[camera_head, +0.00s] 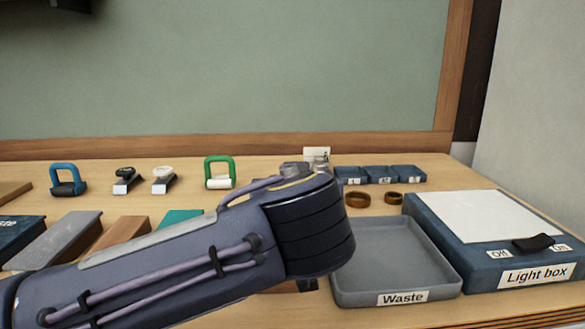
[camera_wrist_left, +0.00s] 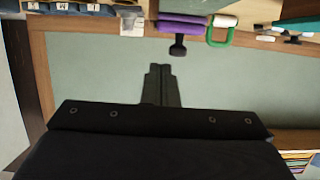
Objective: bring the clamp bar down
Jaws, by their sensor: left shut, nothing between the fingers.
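No part can be named the clamp bar with certainty. In the left wrist view, whose picture is upside down, a purple bar-like piece (camera_wrist_left: 182,25) with a black knob (camera_wrist_left: 178,48) lies beside a green handle (camera_wrist_left: 219,35) with a white roller. The green handle (camera_head: 219,172) also stands at the back of the bench in the head view, but my left arm hides the purple piece there. My left gripper (camera_wrist_left: 161,70) is shut and empty, with its fingertips apart from the black knob. The arm also hides this gripper in the head view. My right gripper is not in view.
A grey Waste tray (camera_head: 400,255) and a blue light box (camera_head: 480,265) stand at the right. Small blue bins (camera_head: 380,175) and two brown rings (camera_head: 357,199) sit behind the tray. A blue handle (camera_head: 66,178) and two small levers (camera_head: 126,180) stand at the back left.

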